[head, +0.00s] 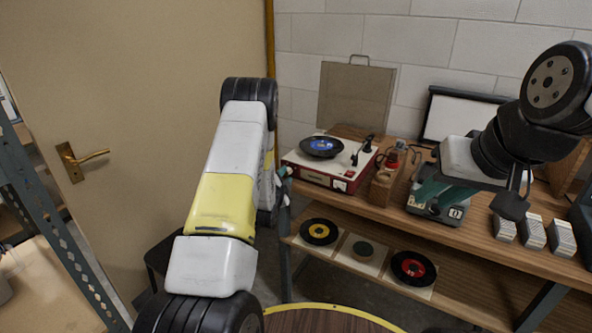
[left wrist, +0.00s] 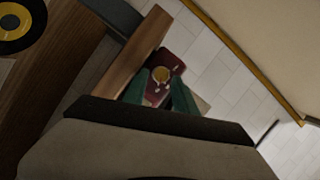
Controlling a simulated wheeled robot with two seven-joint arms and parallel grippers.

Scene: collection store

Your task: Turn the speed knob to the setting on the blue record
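A red and cream record player (head: 318,174) stands on the wooden bench in the head view. A black record with a blue label (head: 321,145) lies on it; the setting on its label is too small to read. In the left wrist view a round yellowish knob (left wrist: 161,74) shows on the player's dark red side (left wrist: 172,65). My left gripper (head: 284,172) is at the player's left end. Its green fingers (left wrist: 165,88) are apart, with the knob showing between their tips; contact cannot be told. My right gripper (head: 438,186) is over the bench at right, its fingers not clear.
A wooden block with a bottle (head: 390,165) stands right of the player. A green device (head: 440,205) and several small boxes (head: 532,232) stand further right. The lower shelf holds a yellow-label record (head: 319,232) and a red-label record (head: 413,268). A door (head: 150,120) is at left.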

